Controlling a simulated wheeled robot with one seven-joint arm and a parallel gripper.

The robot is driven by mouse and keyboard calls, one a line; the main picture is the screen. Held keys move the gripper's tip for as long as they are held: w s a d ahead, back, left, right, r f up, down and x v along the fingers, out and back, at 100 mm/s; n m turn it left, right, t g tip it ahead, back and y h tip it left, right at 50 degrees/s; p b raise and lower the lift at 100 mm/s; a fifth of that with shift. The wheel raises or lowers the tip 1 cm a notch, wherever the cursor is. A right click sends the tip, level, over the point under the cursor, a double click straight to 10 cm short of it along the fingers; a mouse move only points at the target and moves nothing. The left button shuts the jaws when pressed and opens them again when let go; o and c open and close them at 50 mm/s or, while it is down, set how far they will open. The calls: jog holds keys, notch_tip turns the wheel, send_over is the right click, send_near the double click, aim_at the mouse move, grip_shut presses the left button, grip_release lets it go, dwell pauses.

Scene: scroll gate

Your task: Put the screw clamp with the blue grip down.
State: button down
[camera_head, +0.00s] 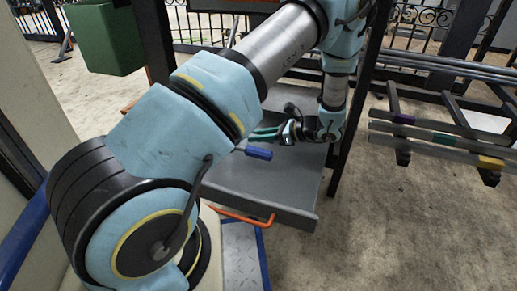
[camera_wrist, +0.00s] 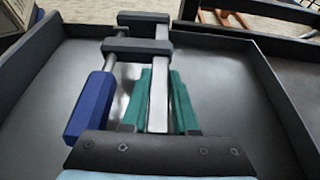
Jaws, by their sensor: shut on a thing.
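The screw clamp has a blue grip (camera_head: 256,152), a bare metal bar and dark jaws. In the wrist view the blue grip (camera_wrist: 91,108) is at the left, the bar (camera_wrist: 158,95) runs up the middle, and the jaws (camera_wrist: 137,47) lie across the top. My gripper (camera_head: 266,133) has green fingers shut around the bar; the fingers also show in the wrist view (camera_wrist: 160,100). The clamp is over a grey tray (camera_head: 245,185) with raised edges. I cannot tell whether it touches the tray floor.
The tray floor (camera_wrist: 225,75) looks bare on both sides of the clamp. A dark post stands at the tray's right. An orange hooked bar (camera_head: 245,218) is by the near edge. A rack with coloured bands (camera_head: 440,140) stands right; a green box (camera_head: 102,38) hangs upper left.

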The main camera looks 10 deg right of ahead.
notch_tip(320, 180, down, 4)
jog(key=shift+r+b, duration=0.1)
jog(key=shift+b, duration=0.75)
jog(key=c, duration=0.7)
grip_release()
jog(key=shift+d+r, duration=0.1)
jog(key=p+v, duration=0.4)
jog(key=v, duration=0.7)
jog(key=shift+s+d+r+p, duration=0.1)
jog(key=shift+s+d+p, duration=0.05)
jog(key=shift+d+p, duration=0.15)
jog(key=shift+s, duration=0.1)
